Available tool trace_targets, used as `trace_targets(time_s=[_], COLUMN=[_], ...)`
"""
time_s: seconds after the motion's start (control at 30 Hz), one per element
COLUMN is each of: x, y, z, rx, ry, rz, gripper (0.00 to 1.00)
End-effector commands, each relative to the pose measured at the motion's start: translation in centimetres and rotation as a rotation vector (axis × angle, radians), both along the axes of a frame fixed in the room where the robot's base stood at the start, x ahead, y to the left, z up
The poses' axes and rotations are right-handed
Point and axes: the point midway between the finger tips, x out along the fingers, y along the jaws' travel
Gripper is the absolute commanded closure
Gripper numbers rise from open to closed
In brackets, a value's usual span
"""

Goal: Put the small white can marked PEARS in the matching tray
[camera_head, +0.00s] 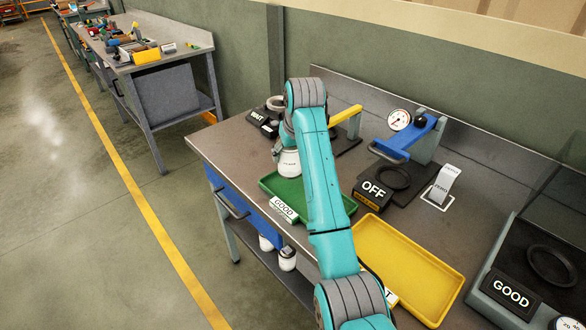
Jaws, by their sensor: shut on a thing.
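A small white can (289,164) with dark lettering too small to read is at the end of my arm. My gripper (284,148) is shut on it, mostly hidden behind my teal arm. The can appears over the far part of the green tray (268,184); I cannot tell whether it touches the tray floor. The green tray's front label reads GOOD. A yellow tray (436,268) lies to the right, empty where it shows. Its front label is mostly covered by my arm, with only a final T showing.
Behind the trays stand a blue-levered press with a gauge (408,138), an OFF display (373,190), a ZERO sign (444,185) and a WAIT display (262,119). A GOOD display (509,292) is at lower right. White cans (287,259) stand below the bench.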

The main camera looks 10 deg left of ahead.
Motion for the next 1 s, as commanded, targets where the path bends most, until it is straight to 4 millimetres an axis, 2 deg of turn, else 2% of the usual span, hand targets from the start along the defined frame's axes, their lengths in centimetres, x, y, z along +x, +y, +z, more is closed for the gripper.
trace_targets(time_s=[0.43,0.8,0.83,0.9,0.93,1.0], x=[0.0,0.0,0.0,0.0,0.0,0.0], y=[0.0,0.0,0.0,0.0,0.0,0.0], z=[-4.7,-5.1,-5.2,-5.2,-5.2,-5.2], rx=[0.001,0.001,0.000,0.000,0.000,0.000], ry=[-0.002,-0.002,-0.001,-0.001,-0.001,-0.001], rz=[0.000,0.000,0.000,0.000,0.000,0.000], gripper=[0.87,0.87,0.23,0.05,0.00,0.00])
